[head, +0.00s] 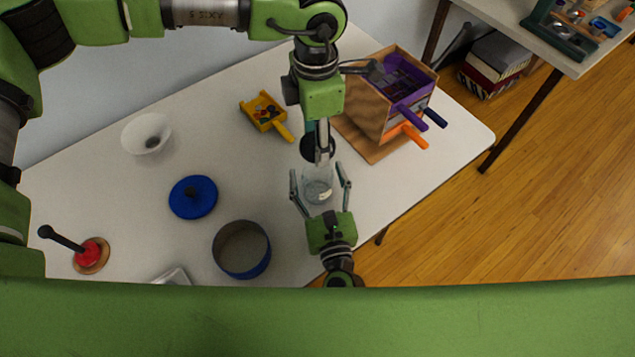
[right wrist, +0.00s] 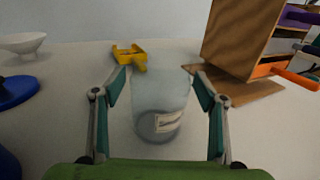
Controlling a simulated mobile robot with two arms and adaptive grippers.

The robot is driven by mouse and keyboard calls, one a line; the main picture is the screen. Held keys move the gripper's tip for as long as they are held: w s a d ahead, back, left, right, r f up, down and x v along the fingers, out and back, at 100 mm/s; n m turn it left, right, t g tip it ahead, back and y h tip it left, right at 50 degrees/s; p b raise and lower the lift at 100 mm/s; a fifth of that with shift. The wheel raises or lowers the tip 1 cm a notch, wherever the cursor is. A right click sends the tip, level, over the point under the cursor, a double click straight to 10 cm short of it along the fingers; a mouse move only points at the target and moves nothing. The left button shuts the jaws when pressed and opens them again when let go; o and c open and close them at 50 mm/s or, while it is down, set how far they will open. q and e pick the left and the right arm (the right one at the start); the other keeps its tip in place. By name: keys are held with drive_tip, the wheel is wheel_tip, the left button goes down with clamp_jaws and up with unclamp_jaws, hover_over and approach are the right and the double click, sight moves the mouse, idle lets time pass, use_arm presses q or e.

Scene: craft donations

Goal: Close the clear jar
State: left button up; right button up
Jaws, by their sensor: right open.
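The clear jar (head: 318,188) stands upright on the white table, with a pale label low on its side. It also shows in the right wrist view (right wrist: 160,105). My right gripper (head: 320,182) is open, with one finger on each side of the jar and gaps between. A dark round lid (head: 306,148) is at the fingertips of my left gripper (head: 319,152), just behind the jar in the head view. The lid appears held above the table, as the right wrist view shows none behind the jar. The left fingers partly cover it.
A wooden box (head: 367,102) with purple and orange handled tools stands right of the left gripper. A yellow tray (head: 263,112) is behind. A blue lid (head: 193,197), a blue pot (head: 241,265) and a white bowl (head: 137,126) are left.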

drive_tip(key=shift+w, duration=0.35)
drive_tip(key=c, duration=1.7)
use_arm(q)
hover_over(318, 182)
drive_tip(key=w, duration=0.3)
drive_tip(key=shift+a+f, duration=0.15)
drive_tip(key=shift+f, duration=2.3)
drive_tip(key=shift+f, duration=0.9)
drive_tip(key=shift+f, duration=0.5)
